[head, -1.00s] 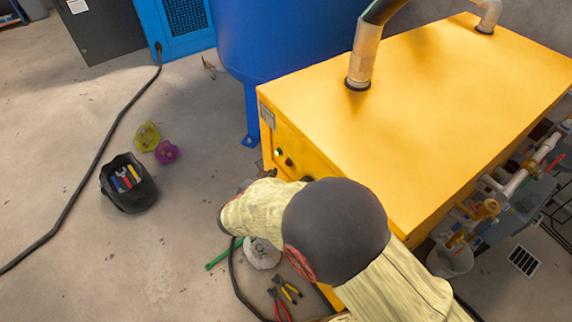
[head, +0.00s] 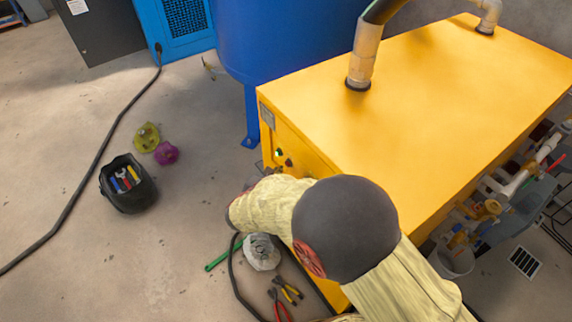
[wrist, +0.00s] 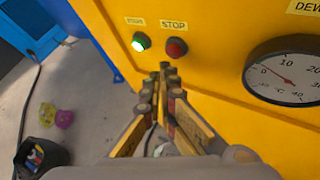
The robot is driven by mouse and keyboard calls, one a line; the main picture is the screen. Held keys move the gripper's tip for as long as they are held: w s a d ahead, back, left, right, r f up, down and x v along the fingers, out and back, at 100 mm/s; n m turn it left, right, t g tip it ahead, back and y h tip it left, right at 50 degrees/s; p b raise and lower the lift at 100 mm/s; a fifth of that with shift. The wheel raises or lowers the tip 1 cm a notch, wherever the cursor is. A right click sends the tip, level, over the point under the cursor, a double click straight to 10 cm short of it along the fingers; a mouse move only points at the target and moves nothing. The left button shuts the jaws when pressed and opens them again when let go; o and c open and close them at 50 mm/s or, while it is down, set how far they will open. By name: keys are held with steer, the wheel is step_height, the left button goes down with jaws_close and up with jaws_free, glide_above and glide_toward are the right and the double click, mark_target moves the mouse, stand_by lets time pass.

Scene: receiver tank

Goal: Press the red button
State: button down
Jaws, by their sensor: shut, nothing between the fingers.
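The red button (wrist: 176,48) is on the yellow machine's front panel under a "STOP" label in the wrist view. A lit green button (wrist: 141,42) sits to its left. My gripper (wrist: 165,72) is shut and empty, its fingertips just below and slightly left of the red button in the picture. Whether they touch the panel I cannot tell. In the head view the red button (head: 289,162) shows small on the front face of the yellow machine (head: 430,100), and my arm hides the fingers.
A round gauge (wrist: 287,72) is right of the buttons. A blue tank (head: 285,40) stands behind the machine. On the floor are a black tool bucket (head: 128,184), pliers (head: 284,296), a white object (head: 262,252) and a dark cable (head: 75,195).

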steer(key=shift+w+d, duration=0.1)
steer(key=shift+d, duration=0.05)
stand_by(0.7)
steer(key=shift+w+d, duration=0.15)
steer(key=shift+d, duration=0.1)
steer(key=shift+w+d+b, duration=0.25)
steer(key=shift+d+b, duration=0.1)
stand_by(0.9)
steer(key=shift+a, duration=0.1)
steer(key=shift+s+a, duration=0.5)
steer(key=shift+a, duration=0.1)
steer(key=s+a, duration=0.1)
steer(key=a, duration=0.1)
steer(key=s+a, duration=0.2)
steer(key=shift+p, duration=0.35)
stand_by(0.4)
stand_by(0.7)
